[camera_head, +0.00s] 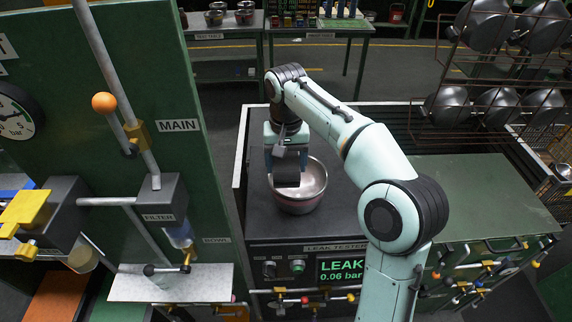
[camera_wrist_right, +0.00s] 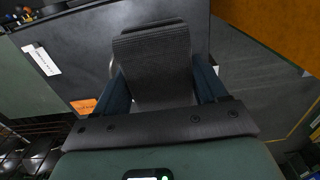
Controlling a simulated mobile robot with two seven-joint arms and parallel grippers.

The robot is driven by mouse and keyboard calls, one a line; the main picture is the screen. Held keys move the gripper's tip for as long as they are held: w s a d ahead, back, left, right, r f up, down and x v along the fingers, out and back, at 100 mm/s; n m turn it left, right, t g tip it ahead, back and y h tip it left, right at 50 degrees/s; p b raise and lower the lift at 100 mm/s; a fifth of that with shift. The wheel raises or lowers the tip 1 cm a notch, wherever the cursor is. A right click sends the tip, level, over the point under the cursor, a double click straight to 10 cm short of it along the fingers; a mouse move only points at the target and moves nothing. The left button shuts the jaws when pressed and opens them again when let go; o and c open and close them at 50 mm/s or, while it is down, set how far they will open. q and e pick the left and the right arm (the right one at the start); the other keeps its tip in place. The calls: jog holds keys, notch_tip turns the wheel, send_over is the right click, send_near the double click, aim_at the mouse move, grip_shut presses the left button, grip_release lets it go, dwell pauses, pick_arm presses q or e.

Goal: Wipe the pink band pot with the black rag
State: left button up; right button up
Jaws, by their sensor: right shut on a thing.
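My right gripper (camera_head: 286,160) points down over the pot's left side. It is shut on a dark folded cloth, the black rag (camera_head: 287,178), which covers part of the pot's rim and inside. Whether the rag touches the pot cannot be told. In the right wrist view the ribbed rag (camera_wrist_right: 155,60) lies between the two blue fingers, and it hides the pot almost fully. My left gripper is not in view.
The leak tester display (camera_head: 343,269) reads "LEAK 0.06 bar". A green panel (camera_head: 150,75) with pipes, a gauge and a filter stands at left. Racks (camera_head: 495,70) of dark pots stand at right. A green bench top (camera_head: 480,190) at right is clear.

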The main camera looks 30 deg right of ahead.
jog(key=shift+r, duration=2.35)
